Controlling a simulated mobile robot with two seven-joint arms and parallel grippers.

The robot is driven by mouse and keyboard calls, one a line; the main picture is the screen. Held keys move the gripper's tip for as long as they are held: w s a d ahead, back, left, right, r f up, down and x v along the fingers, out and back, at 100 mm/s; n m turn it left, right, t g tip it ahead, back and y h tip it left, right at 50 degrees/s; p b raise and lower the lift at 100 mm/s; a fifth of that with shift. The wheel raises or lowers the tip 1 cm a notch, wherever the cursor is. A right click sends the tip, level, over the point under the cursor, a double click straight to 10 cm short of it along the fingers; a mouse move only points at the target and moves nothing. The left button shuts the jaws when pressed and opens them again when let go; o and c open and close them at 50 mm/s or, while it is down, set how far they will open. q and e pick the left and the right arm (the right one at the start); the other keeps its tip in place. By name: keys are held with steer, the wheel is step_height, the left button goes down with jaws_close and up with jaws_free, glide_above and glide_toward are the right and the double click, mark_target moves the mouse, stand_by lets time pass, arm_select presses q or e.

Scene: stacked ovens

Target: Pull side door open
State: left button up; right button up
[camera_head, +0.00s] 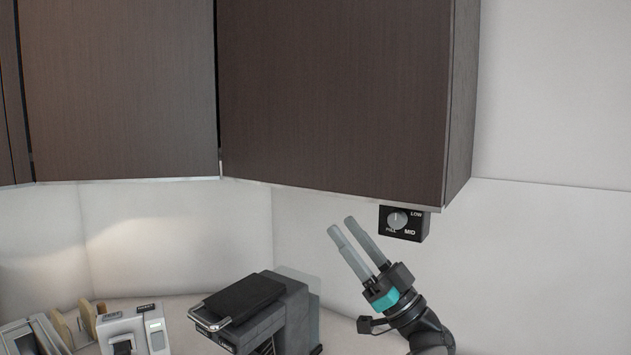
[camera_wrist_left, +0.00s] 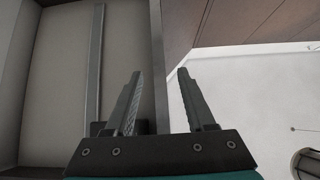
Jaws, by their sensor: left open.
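My left gripper (camera_head: 342,226) is open and empty below the dark brown wall cabinet in the head view, its fingers pointing up and to the left. A beige-grey panel (camera_wrist_left: 65,75) with a long vertical grey bar (camera_wrist_left: 98,60) stands to the left of the fingers there. It looks like a door with a handle, but I cannot tell whether it is the side door. The left finger overlaps the panel's right edge in the picture; contact is unclear. My right gripper is in neither view.
The wall cabinet (camera_head: 335,95) hangs above the gripper. A black dial box (camera_head: 404,222) is under its right corner. A black and grey machine (camera_head: 262,310) stands lower left of the gripper, with a grey appliance (camera_head: 135,330) further left. The white wall (camera_head: 550,270) at right is bare.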

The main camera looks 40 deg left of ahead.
mark_target(317, 193)
arm_select(q)
steer(key=p+x, duration=0.2)
steer(key=x, duration=0.8)
steer(key=shift+w+a+r, duration=0.1)
steer(key=shift+a, duration=0.1)
jaws_close()
stand_by(1.0)
